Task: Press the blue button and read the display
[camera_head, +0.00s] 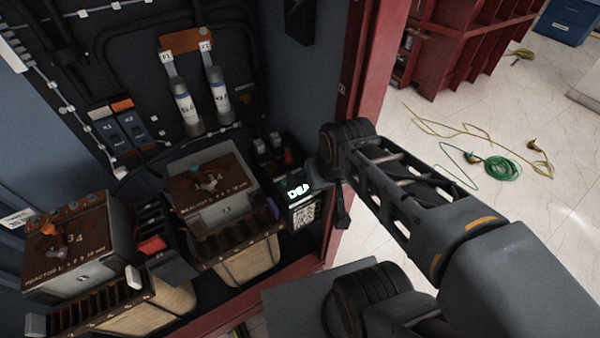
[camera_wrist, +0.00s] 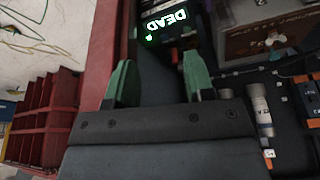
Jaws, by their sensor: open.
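The display (camera_head: 298,190) glows on a small dark unit at the right side of the cabinet. In the wrist view the display (camera_wrist: 166,26) is upside down and reads "DEAD" in pale green letters, with a small green light beside it. My gripper (camera_wrist: 158,80) has two green fingers spread apart with nothing between them, and the display lies just beyond their tips. In the head view my arm reaches to the cabinet's right edge, and the fingers cannot be made out. I cannot make out a blue button in either view.
Two grey cylinders (camera_head: 187,108) are on the back panel. The red cabinet frame (camera_head: 372,75) runs close beside my arm. A green cable coil (camera_head: 500,168) lies on the open floor.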

